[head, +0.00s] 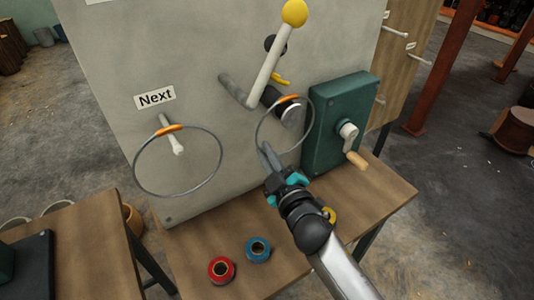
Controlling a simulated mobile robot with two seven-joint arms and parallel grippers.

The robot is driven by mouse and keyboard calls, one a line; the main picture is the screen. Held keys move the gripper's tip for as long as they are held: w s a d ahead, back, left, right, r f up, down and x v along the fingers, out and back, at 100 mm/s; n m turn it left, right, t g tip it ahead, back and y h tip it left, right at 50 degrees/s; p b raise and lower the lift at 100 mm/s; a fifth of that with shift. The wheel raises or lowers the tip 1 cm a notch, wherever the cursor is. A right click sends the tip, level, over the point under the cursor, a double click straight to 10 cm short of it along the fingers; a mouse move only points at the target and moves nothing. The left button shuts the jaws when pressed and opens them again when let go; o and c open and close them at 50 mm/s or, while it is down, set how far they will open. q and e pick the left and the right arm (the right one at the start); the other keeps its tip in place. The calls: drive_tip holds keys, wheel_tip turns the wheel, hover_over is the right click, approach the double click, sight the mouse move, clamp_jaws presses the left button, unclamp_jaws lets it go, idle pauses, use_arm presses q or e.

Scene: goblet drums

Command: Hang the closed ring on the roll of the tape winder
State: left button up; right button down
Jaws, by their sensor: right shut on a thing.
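A thin grey ring with an orange wrapped section (289,98) is held by my right gripper (267,154), which is shut on its lower left side. The ring stands upright in front of the grey panel. Its orange top overlaps the dark roll with a silver end face (291,115) that sticks out of the panel. I cannot tell whether the ring is around the roll or in front of it. A second similar ring (168,129) hangs on a pale peg (177,148) under the "Next" label. My left gripper is not in view.
A crank lever with a yellow knob (294,13) rises above the roll. A green box with a crank (348,130) stands close to the right. Red (221,270) and blue (258,249) tape rolls lie on the wooden bench (190,255).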

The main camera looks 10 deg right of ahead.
idle(0.4)
drive_tip(key=c, duration=0.9)
unclamp_jaws()
drive_tip(key=s+d, duration=0.3)
drive_tip(key=s, duration=1.2)
drive_tip(key=shift+b, duration=0.4)
drive_tip(key=shift+f, duration=0.1)
